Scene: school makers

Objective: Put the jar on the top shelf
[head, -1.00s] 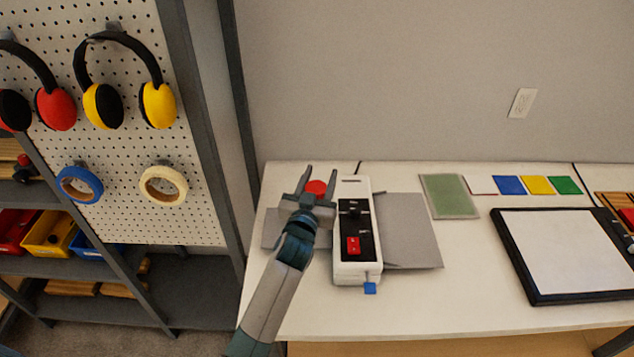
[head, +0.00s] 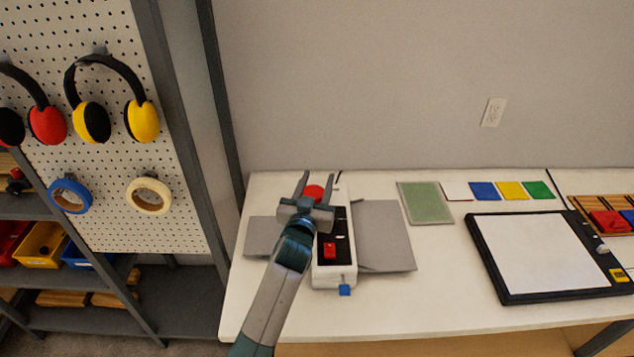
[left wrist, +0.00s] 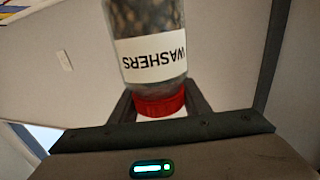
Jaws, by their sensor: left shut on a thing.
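A clear jar (left wrist: 150,22) with a white label reading WASHERS and a red lid is in my left gripper. In the left wrist view it appears upside down, its red lid (left wrist: 160,102) between the fingers. In the head view only the red lid (head: 314,191) shows between the fingertips of my left gripper (head: 319,182). The gripper is shut on the jar and overlaps the white machine on the table. A grey shelving unit (head: 185,160) stands at the left; its top shelf cannot be made out. My right gripper is not in view.
A white table (head: 430,305) carries a white machine (head: 335,268) with grey side plates, a green pad (head: 425,203), coloured squares and a black-framed board (head: 545,255). Earmuffs and tape rolls hang on a pegboard (head: 110,150). Bins and wood fill lower shelves.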

